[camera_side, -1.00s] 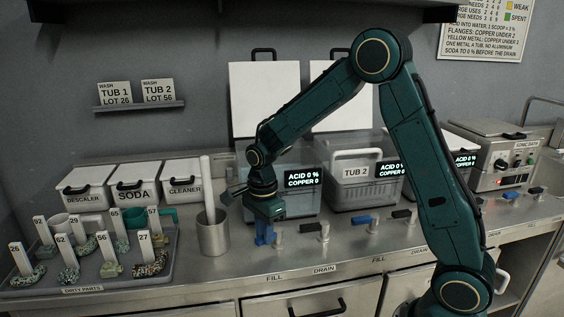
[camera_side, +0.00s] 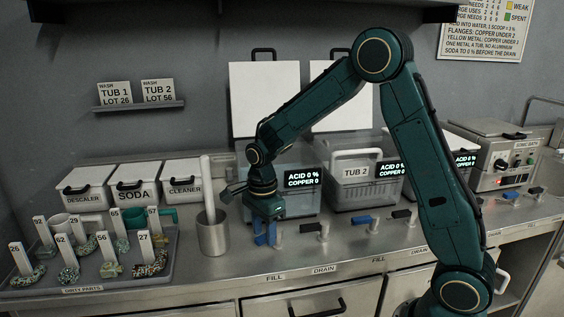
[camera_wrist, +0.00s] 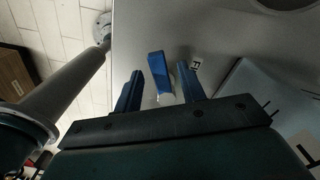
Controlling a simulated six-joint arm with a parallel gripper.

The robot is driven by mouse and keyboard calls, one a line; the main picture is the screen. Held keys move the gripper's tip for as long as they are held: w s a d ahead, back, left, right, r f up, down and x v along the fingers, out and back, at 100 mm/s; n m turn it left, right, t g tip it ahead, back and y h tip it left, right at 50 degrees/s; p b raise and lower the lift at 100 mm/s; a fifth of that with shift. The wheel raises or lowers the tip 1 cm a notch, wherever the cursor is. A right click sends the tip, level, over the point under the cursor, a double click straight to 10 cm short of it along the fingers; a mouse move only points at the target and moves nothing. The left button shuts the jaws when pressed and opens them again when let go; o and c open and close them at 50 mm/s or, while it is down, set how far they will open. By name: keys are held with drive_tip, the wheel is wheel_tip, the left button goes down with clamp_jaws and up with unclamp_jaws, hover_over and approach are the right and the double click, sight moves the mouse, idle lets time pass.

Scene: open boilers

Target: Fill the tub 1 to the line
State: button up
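Tub 1 (camera_side: 306,205) is the grey tub behind my gripper, partly hidden by my arm; its display (camera_side: 302,178) reads ACID 0 % and COPPER 0. I cannot see its line or water level. My gripper (camera_side: 265,238) points down in front of tub 1, above the counter edge. In the wrist view my gripper (camera_wrist: 160,72) is open, its two blue fingers apart. The blue fill lever (camera_wrist: 158,72) shows between the fingertips, with gaps on both sides. In the side view the lever is hard to separate from the blue fingers.
A black drain lever (camera_side: 311,227) stands just right of my gripper. Tub 2 (camera_side: 350,190) has its own blue lever (camera_side: 362,220). A metal pot (camera_side: 213,236) with a tall handle is close on the left. The parts tray (camera_side: 150,282) lies farther left.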

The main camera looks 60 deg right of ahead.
sight(264, 236)
wheel_tip(264, 236, up, 14)
drive_tip(key=shift+f, duration=0.2)
idle(0.4)
idle(6.8)
